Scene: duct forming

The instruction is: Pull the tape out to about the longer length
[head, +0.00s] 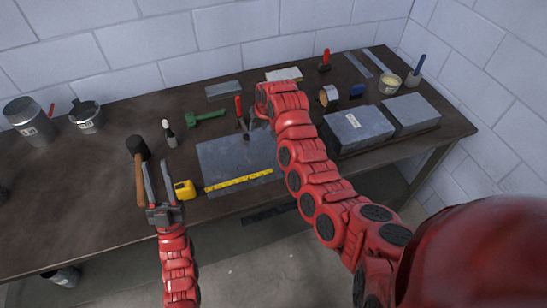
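A yellow tape measure case (184,190) lies at the left edge of a grey sheet (222,153) on the bench. Its yellow tape (238,183) lies pulled out to the right along the sheet's near edge, ending close to the sheet's right side. My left gripper (157,163) is open and empty, just left of the case, its fingers pointing away from me. My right gripper (245,127) is over the far part of the sheet, away from the tape. Its fingers are small and partly confused with tools behind, so I cannot tell their opening.
A mallet (138,150) lies close beside my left gripper. Green snips (206,117), a small bottle (169,134) and a red-handled tool (238,106) lie beyond. Grey blocks (358,128) stand at the right, and metal pots (31,121) at the far left. The front left bench is clear.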

